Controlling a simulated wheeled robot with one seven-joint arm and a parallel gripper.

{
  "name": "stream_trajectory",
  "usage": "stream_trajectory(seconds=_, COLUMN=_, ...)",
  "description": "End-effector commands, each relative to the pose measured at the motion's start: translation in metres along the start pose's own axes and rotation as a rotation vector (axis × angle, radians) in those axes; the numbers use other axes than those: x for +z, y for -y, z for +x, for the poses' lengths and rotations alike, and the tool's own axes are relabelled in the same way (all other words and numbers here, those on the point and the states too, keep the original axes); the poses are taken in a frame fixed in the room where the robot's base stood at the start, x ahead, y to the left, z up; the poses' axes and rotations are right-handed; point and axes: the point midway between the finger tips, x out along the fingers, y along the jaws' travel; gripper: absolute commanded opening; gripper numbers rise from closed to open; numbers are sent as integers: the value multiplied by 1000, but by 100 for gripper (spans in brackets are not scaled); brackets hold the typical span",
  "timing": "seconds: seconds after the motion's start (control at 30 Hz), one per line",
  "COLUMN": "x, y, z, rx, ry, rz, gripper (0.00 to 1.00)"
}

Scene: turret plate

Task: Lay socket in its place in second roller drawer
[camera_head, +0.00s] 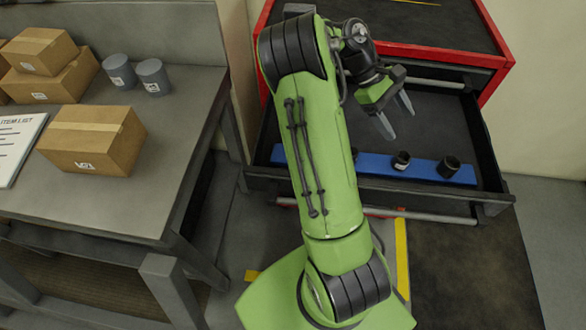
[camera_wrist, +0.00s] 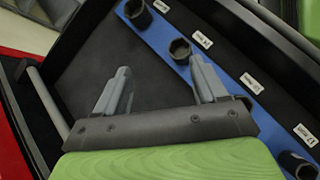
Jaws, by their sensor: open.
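A drawer (camera_head: 440,110) of the red cabinet stands open. A blue rail (camera_head: 425,168) lies along its front side and also crosses the wrist view (camera_wrist: 160,38). Dark sockets stand on the rail: a smaller one (camera_head: 402,160) and a larger one (camera_head: 448,167) in the head view. The wrist view shows three, at the top (camera_wrist: 137,12), in the middle (camera_wrist: 180,50) and at the lower right (camera_wrist: 300,165). My gripper (camera_head: 396,113) is over the drawer, pointing down, its fingers (camera_wrist: 160,84) apart with nothing between them. My arm hides part of the rail.
White labels (camera_wrist: 252,82) run beside the rail. The drawer floor behind the rail is bare. A grey workbench (camera_head: 100,205) at the left holds cardboard boxes (camera_head: 93,138), two grey cylinders (camera_head: 153,76) and a paper list (camera_head: 18,142). The red cabinet top (camera_head: 440,22) rises behind the drawer.

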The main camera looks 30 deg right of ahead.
Motion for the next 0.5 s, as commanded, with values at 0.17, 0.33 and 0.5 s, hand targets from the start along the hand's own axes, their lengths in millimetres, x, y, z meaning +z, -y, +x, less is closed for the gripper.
stream_trajectory(seconds=0.17, x=2, y=60, z=-58, rx=1, ry=-393, rz=102, gripper=71)
stream_trajectory(seconds=0.33, x=19, y=141, z=-109, rx=-41, ry=-757, rz=168, gripper=71)
stream_trajectory(seconds=0.5, x=52, y=232, z=-131, rx=-123, ry=-1065, rz=198, gripper=71)
